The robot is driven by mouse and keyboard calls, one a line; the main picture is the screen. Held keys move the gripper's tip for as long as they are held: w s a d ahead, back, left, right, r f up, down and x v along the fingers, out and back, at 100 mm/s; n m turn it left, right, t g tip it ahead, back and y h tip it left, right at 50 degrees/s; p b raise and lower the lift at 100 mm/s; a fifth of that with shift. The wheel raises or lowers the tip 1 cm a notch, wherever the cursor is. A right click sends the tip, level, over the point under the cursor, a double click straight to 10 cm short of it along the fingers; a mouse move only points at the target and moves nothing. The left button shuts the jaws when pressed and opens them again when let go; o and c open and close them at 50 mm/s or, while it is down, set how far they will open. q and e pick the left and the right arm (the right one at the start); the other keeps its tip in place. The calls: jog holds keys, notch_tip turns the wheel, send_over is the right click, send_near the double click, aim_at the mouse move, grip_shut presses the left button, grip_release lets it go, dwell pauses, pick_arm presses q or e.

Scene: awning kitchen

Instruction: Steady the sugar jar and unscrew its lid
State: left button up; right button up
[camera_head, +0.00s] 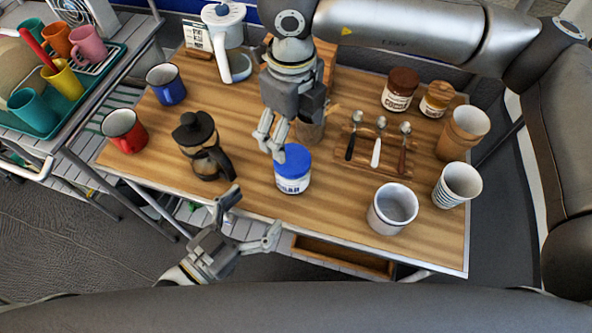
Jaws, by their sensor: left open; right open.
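The sugar jar (292,182) stands upright near the table's front edge, with a white label and its blue lid (292,160) on top. My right gripper (270,146) hangs from above, just behind and left of the lid. It is open, and its fingers point down close to the lid; whether they touch it I cannot tell. My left gripper (252,215) is in front and to the left of the jar, low at the table's front edge. Its fingers are spread open, with nothing between them, apart from the jar.
A French press (203,150) stands left of the jar, with a red mug (124,131) and a blue mug (166,84) beyond. A spoon tray (372,155), a grey-white cup (392,209), a striped cup (457,185) and a cocoa jar (400,90) are on the right.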

aim_at(282, 184)
pick_arm(q)
jog(key=shift+w+d+r, duration=0.1)
jog(key=shift+w+d, duration=0.25)
jog(key=shift+w, duration=0.05)
pick_arm(e)
jog(key=shift+s+a+r, duration=0.1)
jog(key=shift+s, duration=0.05)
pick_arm(q)
jog(key=x, duration=0.8)
jog(key=shift+w+d, duration=0.2)
jog(key=shift+d, duration=0.05)
